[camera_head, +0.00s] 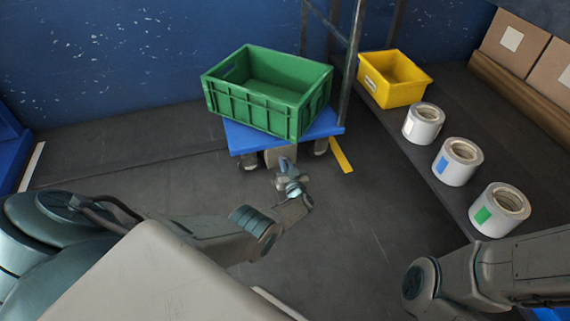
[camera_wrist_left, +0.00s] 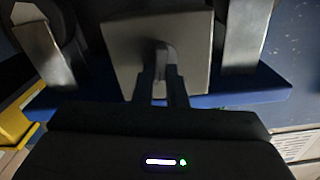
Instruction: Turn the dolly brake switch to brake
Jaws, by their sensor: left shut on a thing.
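The blue dolly (camera_head: 243,141) stands on the floor with a green crate (camera_head: 262,101) on it. A pale brake plate (camera_head: 273,157) sits under its near edge, between two casters, and fills the middle of the left wrist view (camera_wrist_left: 124,50). My left gripper (camera_head: 285,164) reaches in from the front at the plate. In the left wrist view its fingers (camera_wrist_left: 164,82) are shut on a small grey switch lever (camera_wrist_left: 165,52) that stands out from the plate. The lever is partly hidden by the fingers, and I cannot read any brake marking. My right gripper is out of view.
A yellow bin (camera_head: 391,83) and three white rolls (camera_head: 457,168) stand on the dark bench at right. Cartons (camera_head: 514,48) are at upper right. A yellow floor strip (camera_head: 340,155) lies right of the dolly. Floor in front is clear.

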